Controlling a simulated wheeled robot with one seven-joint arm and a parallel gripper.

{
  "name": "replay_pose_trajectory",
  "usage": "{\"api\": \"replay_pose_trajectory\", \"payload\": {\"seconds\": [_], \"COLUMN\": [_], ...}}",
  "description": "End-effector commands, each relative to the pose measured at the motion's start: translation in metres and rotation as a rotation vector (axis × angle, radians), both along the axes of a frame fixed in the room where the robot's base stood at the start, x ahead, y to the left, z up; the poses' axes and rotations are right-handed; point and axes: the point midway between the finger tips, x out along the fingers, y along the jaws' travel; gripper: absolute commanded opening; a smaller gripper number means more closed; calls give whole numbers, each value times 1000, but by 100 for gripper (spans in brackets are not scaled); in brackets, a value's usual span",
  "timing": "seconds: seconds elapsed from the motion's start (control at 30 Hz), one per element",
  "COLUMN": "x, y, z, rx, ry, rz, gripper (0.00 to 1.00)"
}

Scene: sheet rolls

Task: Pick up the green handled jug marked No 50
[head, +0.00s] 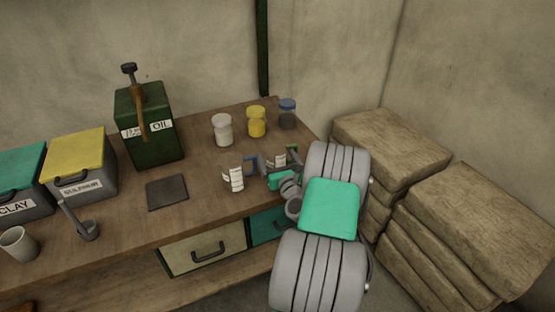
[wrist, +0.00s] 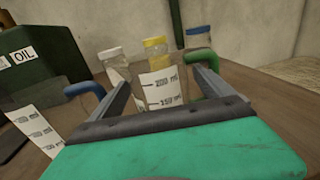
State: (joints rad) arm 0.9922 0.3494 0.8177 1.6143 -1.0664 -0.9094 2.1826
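A clear jug with a green handle and a white measuring label (wrist: 162,86) stands on the bench straight ahead in the wrist view. Its green handle (wrist: 201,57) is on its right side. In the head view its label (head: 279,160) shows just beyond my gripper (head: 275,168). I cannot read a No 50 mark. A second clear jug with a blue handle (wrist: 85,89) stands to the left, its label (head: 235,178) showing in the head view. My gripper (wrist: 155,78) is open, its grey fingers either side of the green-handled jug's label. I cannot tell whether they touch the jug.
White (head: 222,130), yellow (head: 256,121) and blue-lidded (head: 287,113) jars stand behind the jugs. The green oil can (head: 150,130), dark pad (head: 167,192) and ladle (head: 88,230) are left on the wooden bench. Stacked sacks (head: 390,150) are right.

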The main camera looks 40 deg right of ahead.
Motion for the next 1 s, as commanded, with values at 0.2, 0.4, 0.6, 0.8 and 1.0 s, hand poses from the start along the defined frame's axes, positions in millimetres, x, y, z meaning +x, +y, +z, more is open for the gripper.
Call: {"api": "replay_pose_trajectory", "payload": {"seconds": [0.2, 0.4, 0.6, 0.8, 1.0], "x": [-1, -1, -1, -1, -1], "y": [-1, -1, -1, -1, -1], "z": [0, 0, 0, 0, 1], "rx": [-1, -1, -1, -1, -1], "ry": [0, 0, 0, 0, 0], "rz": [-2, -1, -1, -1, -1], "gripper": [72, 56, 39, 23, 21]}}
